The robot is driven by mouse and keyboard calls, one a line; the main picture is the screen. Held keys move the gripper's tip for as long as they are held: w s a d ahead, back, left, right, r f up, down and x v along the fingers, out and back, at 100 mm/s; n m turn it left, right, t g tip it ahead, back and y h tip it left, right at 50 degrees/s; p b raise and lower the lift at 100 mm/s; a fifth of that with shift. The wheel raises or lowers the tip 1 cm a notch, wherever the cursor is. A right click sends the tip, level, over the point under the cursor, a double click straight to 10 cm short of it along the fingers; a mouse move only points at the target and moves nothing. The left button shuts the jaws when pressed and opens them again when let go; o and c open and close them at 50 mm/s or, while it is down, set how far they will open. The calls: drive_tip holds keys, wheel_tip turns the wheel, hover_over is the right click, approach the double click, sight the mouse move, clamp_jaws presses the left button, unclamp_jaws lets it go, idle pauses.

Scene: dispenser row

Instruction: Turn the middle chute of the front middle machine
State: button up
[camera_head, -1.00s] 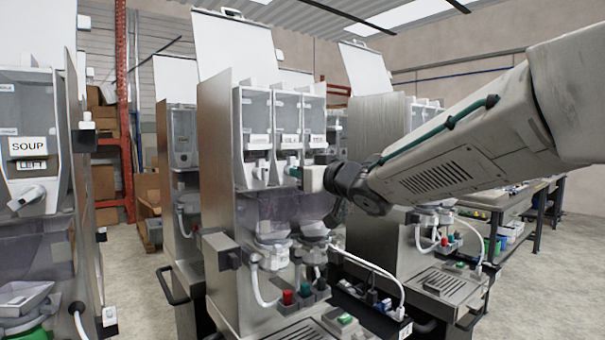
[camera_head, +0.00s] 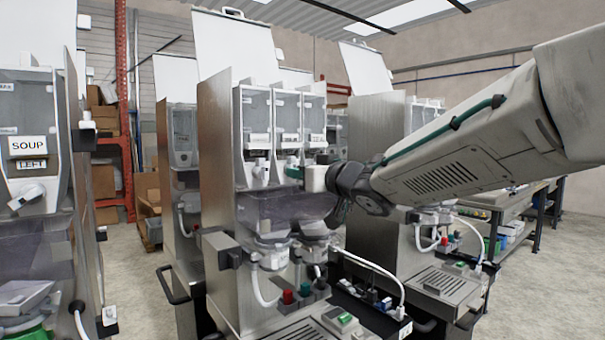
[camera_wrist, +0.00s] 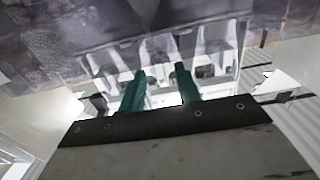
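The front middle machine (camera_head: 216,150) has three clear canisters side by side above a tinted splash guard (camera_head: 268,208). Its left chute (camera_head: 261,170) is white and in plain view. The middle chute is mostly hidden behind my gripper in the head view. In the wrist view a pale chute (camera_wrist: 158,48) shows just beyond and between the fingertips. My gripper (camera_wrist: 161,76) has two green fingers, spread apart with a gap. In the head view my gripper (camera_head: 293,172) is at the chute row, pointing left. I cannot tell whether the fingers touch the chute.
A machine labelled SOUP and LEFT (camera_head: 30,150) stands close at the left. Another machine (camera_head: 372,150) stands behind my arm at the right. Mixing bowls (camera_head: 272,255) and hoses sit below the splash guard. A workbench (camera_head: 520,197) is at the far right.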

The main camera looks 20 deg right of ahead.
drive_tip(key=v, duration=0.7)
drive_tip(key=shift+s, duration=0.15)
drive_tip(key=s+d+f+m+g+h, duration=0.4)
drive_tip(key=s+d+f+g+h, duration=0.25)
drive_tip(key=d+f+h, duration=0.4)
drive_tip(key=s+a+f+g+y, duration=0.1)
drive_tip(key=s+a+f+g, duration=0.2)
drive_tip(key=s, duration=0.5)
drive_tip(key=s+a+f+g+y, duration=0.2)
drive_tip(key=s+a+f+g, duration=0.1)
drive_tip(key=s+f, duration=0.2)
drive_tip(key=s+a+f+g+y, duration=0.2)
drive_tip(key=s+a+f+g, duration=0.1)
drive_tip(key=s, duration=0.7)
drive_tip(key=shift+s+a+f, duration=0.2)
drive_tip(key=shift+s+f, duration=0.15)
drive_tip(key=shift+f, duration=0.55)
